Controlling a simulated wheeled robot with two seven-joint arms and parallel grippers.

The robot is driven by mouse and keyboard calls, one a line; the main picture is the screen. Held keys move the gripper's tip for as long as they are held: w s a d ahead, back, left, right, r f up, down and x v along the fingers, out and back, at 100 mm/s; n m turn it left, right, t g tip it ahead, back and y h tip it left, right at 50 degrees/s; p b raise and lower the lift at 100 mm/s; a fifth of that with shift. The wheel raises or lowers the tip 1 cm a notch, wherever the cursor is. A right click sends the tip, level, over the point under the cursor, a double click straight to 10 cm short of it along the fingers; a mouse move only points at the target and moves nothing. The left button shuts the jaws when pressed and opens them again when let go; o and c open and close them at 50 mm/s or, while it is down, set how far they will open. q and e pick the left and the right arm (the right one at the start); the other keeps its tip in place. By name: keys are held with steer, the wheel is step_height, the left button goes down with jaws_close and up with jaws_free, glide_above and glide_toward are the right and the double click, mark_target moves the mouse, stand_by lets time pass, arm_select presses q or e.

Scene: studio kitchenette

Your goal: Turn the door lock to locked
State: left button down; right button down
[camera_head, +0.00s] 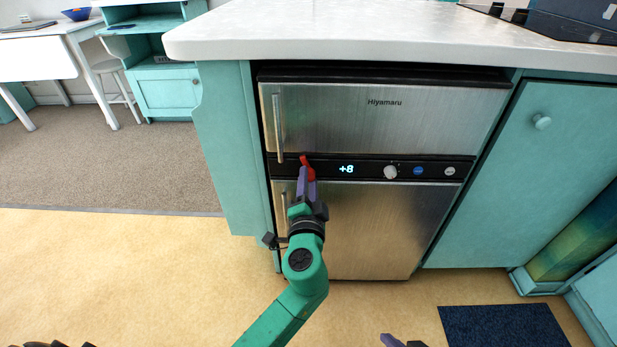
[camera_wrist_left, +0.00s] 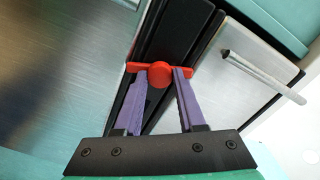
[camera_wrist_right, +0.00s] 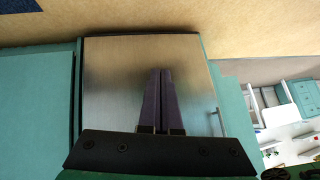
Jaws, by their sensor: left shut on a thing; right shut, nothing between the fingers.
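The door lock is a red piece (camera_head: 306,160) on the dark control strip between the two steel fridge doors, at the strip's left end. In the left wrist view it is a round red knob (camera_wrist_left: 159,72) with a bar sticking out on both sides. My left gripper (camera_head: 306,175) reaches up to it. Its purple fingers (camera_wrist_left: 160,73) are shut on the lock, one on each side of the knob. My right gripper (camera_wrist_right: 160,71) is shut and empty, in front of the lower steel door; only its purple tip (camera_head: 389,341) shows at the head view's bottom edge.
The upper fridge door (camera_head: 385,118) and lower door (camera_head: 385,230) have vertical handles at left. The strip holds a lit display (camera_head: 346,169), a dial (camera_head: 390,172) and two buttons. A pale countertop (camera_head: 400,35) overhangs. A dark mat (camera_head: 500,326) lies at lower right.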

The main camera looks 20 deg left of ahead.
arm_select(q)
steer(key=shift+f+m+p, duration=0.1)
steer(key=shift+m+p, duration=0.8)
steer(key=shift+m, duration=1.1)
arm_select(e)
steer(key=s+d+r+g+h, duration=0.2)
steer(key=d+r, duration=0.1)
steer(key=d, duration=0.1)
steer(key=shift+s+d+g, duration=0.15)
steer(key=shift+d+g, duration=0.25)
steer(key=shift+f, duration=0.1)
arm_select(q)
steer(key=c, duration=0.5)
jaws_free()
